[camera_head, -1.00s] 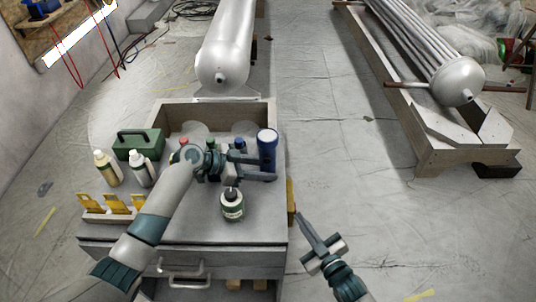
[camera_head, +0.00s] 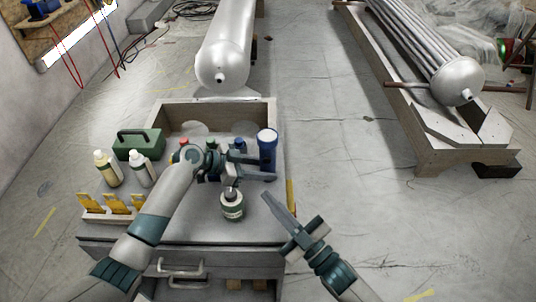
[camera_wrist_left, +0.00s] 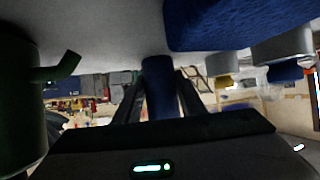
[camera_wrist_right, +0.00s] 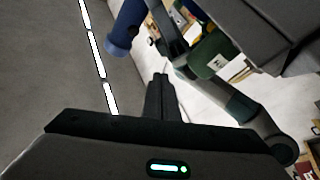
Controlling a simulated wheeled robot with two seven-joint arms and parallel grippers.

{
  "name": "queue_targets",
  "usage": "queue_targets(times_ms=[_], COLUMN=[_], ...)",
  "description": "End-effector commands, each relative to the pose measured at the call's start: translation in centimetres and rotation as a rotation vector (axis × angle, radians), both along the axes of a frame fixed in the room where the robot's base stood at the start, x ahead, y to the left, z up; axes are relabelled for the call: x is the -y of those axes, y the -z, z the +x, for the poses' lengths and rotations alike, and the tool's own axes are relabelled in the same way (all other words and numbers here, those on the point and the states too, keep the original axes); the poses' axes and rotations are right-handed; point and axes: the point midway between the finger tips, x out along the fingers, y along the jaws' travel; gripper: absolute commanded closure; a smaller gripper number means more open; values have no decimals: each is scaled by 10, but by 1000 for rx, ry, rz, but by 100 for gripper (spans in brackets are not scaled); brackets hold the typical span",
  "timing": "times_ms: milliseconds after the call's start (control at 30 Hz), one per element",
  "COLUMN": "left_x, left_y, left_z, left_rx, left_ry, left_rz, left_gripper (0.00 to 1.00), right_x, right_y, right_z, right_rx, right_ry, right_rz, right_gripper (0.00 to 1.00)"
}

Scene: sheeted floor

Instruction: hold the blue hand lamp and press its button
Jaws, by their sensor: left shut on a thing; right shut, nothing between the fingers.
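In the left wrist view the blue lamp body (camera_wrist_left: 158,90) is between the fingers, and the larger blue part (camera_wrist_left: 230,25) is nearby. The lamp (camera_wrist_right: 124,28) also shows at the top of the right wrist view. My right gripper (camera_head: 268,197) is shut and empty, at the bench's right edge, below and apart from the lamp. The lamp's button cannot be made out.
Two more bottles (camera_head: 108,168), a green toolbox (camera_head: 138,144) and yellow pieces in a holder (camera_head: 117,203) are at the left.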

Motion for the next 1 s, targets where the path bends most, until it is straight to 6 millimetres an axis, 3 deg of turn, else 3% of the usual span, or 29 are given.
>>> queue_targets(times_ms=[367,1000], left_x=[0,0], left_y=[0,1], left_z=[0,0], left_rx=[-2,0], left_ry=[0,0], left_rz=[1,1], left_gripper=[87,87], right_x=[0,0], right_y=[0,1], right_z=[11,78], right_rx=[0,0], right_ry=[1,1], right_rz=[-1,-1], right_gripper=[100,100])
